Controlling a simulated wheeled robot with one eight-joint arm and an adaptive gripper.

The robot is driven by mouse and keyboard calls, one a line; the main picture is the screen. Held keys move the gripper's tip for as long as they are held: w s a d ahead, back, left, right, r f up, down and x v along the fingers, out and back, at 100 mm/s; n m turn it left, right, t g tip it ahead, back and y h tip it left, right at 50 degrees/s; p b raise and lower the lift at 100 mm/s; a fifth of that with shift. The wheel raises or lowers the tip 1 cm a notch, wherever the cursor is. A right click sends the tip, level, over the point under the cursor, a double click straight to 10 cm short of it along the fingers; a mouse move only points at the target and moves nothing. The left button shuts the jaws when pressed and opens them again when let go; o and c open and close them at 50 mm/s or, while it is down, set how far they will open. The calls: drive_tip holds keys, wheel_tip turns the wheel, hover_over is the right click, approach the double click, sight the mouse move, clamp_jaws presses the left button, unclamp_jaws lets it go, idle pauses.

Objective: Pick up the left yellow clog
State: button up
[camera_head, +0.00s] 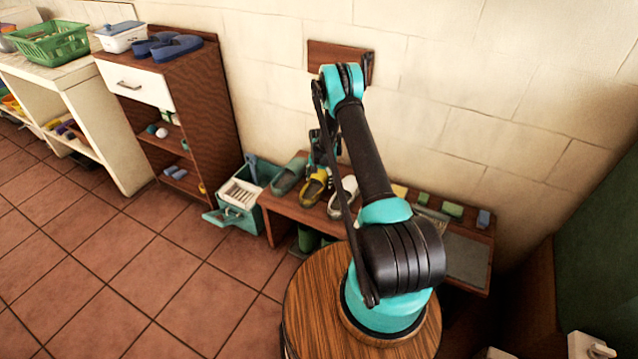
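A yellow clog (314,188) stands on the low wooden bench (285,209) against the wall, between a grey-green clog (289,175) on its left and a pale clog (343,196) on its right. Only one yellow clog shows clearly. My arm reaches up and over the bench, and its end hangs down on the far side. My gripper (319,160) is small and dark, close to the back end of the yellow clog and partly hidden by my arm link. I cannot tell whether it touches the clog or whether its fingers are open.
Several small blocks, green (452,209) and blue (484,218), lie on the bench's right part, beside a grey mat (466,258). A teal crate (240,195) stands left of the bench. A brown cabinet (205,100) holds blue sandals (177,47) on top. The tiled floor at left is clear.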

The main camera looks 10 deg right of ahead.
drive_tip(key=c, duration=0.8)
drive_tip(key=shift+r, duration=0.1)
